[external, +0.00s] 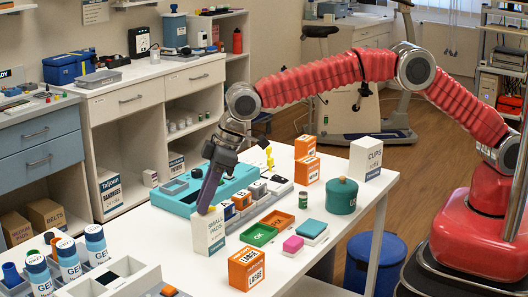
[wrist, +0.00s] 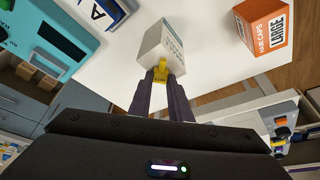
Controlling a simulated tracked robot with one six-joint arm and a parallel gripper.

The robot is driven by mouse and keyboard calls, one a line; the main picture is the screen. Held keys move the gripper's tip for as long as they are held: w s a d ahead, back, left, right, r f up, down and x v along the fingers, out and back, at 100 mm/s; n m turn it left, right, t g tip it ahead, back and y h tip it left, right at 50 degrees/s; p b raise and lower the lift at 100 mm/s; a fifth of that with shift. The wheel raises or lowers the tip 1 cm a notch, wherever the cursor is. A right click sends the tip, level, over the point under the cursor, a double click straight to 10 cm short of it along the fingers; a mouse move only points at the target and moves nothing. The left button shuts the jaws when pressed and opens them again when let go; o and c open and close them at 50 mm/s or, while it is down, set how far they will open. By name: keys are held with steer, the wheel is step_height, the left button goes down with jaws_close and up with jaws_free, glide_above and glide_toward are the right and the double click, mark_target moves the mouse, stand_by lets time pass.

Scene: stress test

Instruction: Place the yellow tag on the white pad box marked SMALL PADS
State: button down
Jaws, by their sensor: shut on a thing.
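The white pad box (external: 209,240) marked SMALL PADS stands upright near the front edge of the white table. In the wrist view the box (wrist: 165,47) is just beyond my fingertips, its print too blurred to read. My gripper (external: 204,209) points down at the top of the box in the external view. In the wrist view my gripper (wrist: 161,76) is shut on the yellow tag (wrist: 160,71), which shows between the dark fingers against the near end of the box. I cannot tell whether the tag touches the box. The tag is hidden in the external view.
An orange-and-white LARGE box (external: 247,269) stands to the right of the pad box. A green tray (external: 258,235) and a teal case (external: 206,190) lie close by. A teal canister (external: 341,196) stands farther right. Bare tabletop (external: 365,205) shows at the right.

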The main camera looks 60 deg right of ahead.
steer(key=shift+f, duration=0.1)
steer(key=c, duration=1.6)
jaws_free()
steer(key=shift+c, duration=0.2)
steer(key=v, duration=1.2)
